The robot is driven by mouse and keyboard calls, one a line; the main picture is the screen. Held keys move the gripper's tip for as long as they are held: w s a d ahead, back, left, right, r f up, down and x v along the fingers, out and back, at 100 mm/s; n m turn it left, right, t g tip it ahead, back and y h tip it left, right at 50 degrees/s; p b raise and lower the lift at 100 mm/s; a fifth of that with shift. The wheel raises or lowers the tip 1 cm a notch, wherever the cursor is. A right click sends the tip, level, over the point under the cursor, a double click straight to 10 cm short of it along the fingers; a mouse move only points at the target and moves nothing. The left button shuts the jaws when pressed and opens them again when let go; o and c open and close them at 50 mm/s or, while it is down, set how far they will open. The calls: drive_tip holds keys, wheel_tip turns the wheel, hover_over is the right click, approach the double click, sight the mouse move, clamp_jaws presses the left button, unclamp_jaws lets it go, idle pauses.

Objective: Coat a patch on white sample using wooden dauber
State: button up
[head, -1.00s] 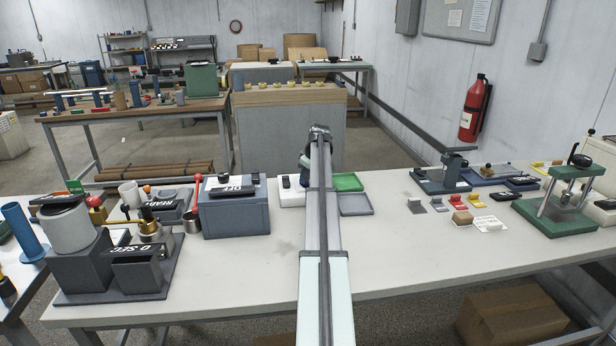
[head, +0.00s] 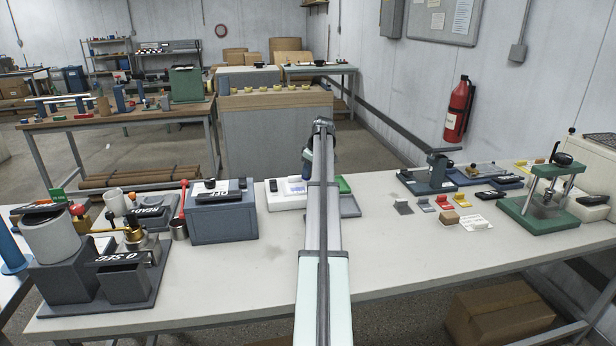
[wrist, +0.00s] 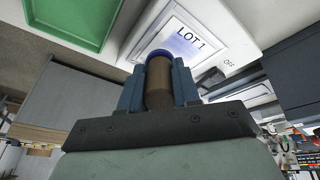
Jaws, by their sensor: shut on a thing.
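My gripper (wrist: 159,82) is shut on a brown wooden dauber with a dark blue rim at its end (wrist: 158,68), held between its two blue fingers in the wrist view. In the head view my gripper (head: 308,166) hangs at the left of my arm's far end, and the dauber cannot be made out. Just past the dauber's end, the wrist view shows a white sheet marked LOT 1 (wrist: 190,43) on a white unit (wrist: 248,25). The dauber overlaps its near edge in that view; contact cannot be told. The head view shows the white unit (head: 275,199) left of my arm.
A green tray (wrist: 70,22) lies beside the white unit, partly behind my arm in the head view. A blue-grey box marked OFF (head: 222,220) stands left of the unit. Several small blocks and a green press (head: 550,218) stand at right. The front of the bench (head: 400,260) is clear.

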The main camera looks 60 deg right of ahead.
drive_tip(key=shift+r, duration=2.2)
